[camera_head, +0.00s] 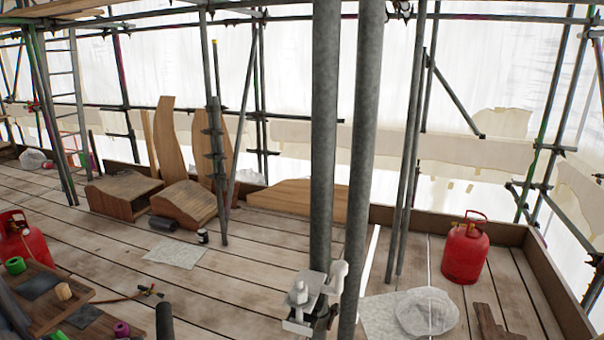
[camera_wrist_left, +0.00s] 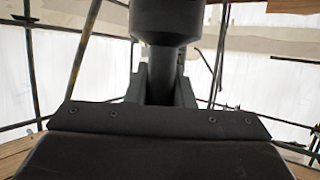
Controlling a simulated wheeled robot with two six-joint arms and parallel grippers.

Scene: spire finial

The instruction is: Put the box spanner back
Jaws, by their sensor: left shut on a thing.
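In the left wrist view, my left gripper (camera_wrist_left: 160,88) is shut on a dark grey cylindrical thing that looks like the box spanner (camera_wrist_left: 168,18). Its wide round part is above the fingers and a narrower part runs down between them. Its top is cut off by the frame edge. In the head view, a dark upright cylinder (camera_head: 165,322) shows at the bottom edge; I cannot tell whether it is the same spanner. My left gripper is not clearly seen in the head view. My right gripper is not in view.
Two thick grey poles (camera_head: 325,130) stand close in front, with a pale metal fitting (camera_head: 305,300) low beside them. Wooden trays (camera_head: 48,302) with small parts are at lower left. Red gas bottles (camera_head: 465,248) stand at right and left. Bare planks lie in the middle.

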